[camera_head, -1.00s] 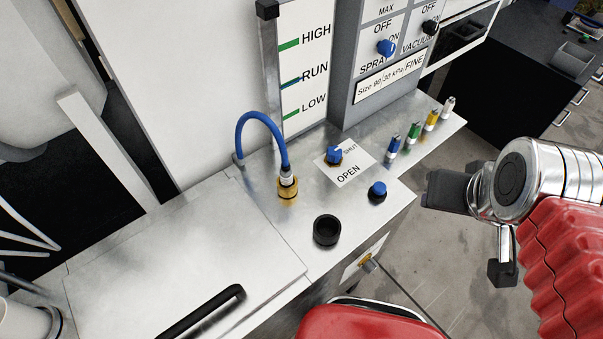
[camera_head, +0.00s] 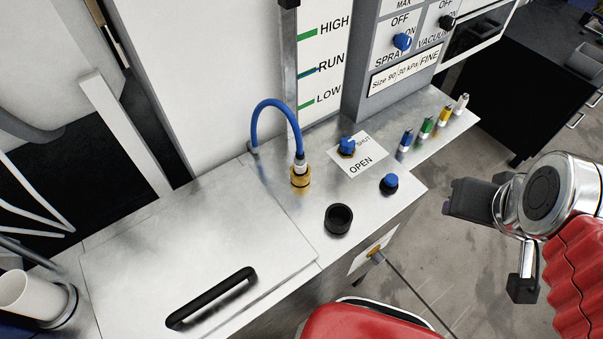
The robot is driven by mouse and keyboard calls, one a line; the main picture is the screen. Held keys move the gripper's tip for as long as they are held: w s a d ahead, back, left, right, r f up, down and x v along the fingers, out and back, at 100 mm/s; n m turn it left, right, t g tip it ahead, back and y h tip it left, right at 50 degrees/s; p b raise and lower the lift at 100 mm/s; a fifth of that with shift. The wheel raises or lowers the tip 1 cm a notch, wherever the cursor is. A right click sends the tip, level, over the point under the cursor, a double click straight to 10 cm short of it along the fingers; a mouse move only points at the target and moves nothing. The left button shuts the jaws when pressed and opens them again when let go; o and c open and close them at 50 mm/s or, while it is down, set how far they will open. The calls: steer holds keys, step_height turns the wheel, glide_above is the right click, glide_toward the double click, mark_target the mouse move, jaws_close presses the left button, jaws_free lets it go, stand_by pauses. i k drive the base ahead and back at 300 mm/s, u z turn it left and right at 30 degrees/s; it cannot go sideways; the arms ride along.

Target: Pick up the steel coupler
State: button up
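A small silver coupler (camera_head: 461,103) stands upright at the right end of a row of small fittings on the steel counter. To its left stand yellow (camera_head: 444,116), green (camera_head: 425,127) and blue (camera_head: 405,140) ones. Another silver fitting (camera_head: 299,163) ends the blue hose and sits in a brass socket (camera_head: 300,178). I cannot tell for certain which is the named steel coupler. My gripper (camera_head: 457,200) is at the right, beyond the counter's front edge, apart from all fittings. Whether its dark fingers are open or shut is unclear.
On the counter (camera_head: 285,240) are a black cup (camera_head: 339,218), a blue button (camera_head: 389,183), a blue OPEN/SHUT valve knob (camera_head: 347,145) and a lid handle (camera_head: 212,297). The control panel (camera_head: 372,98) rises behind. Open floor (camera_head: 425,250) lies in front.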

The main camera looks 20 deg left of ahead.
mark_target(300, 162)
steer(key=u, duration=0.05)
steer(key=k, duration=1.5)
steer(key=u, duration=1.6)
steer(key=i, duration=1)
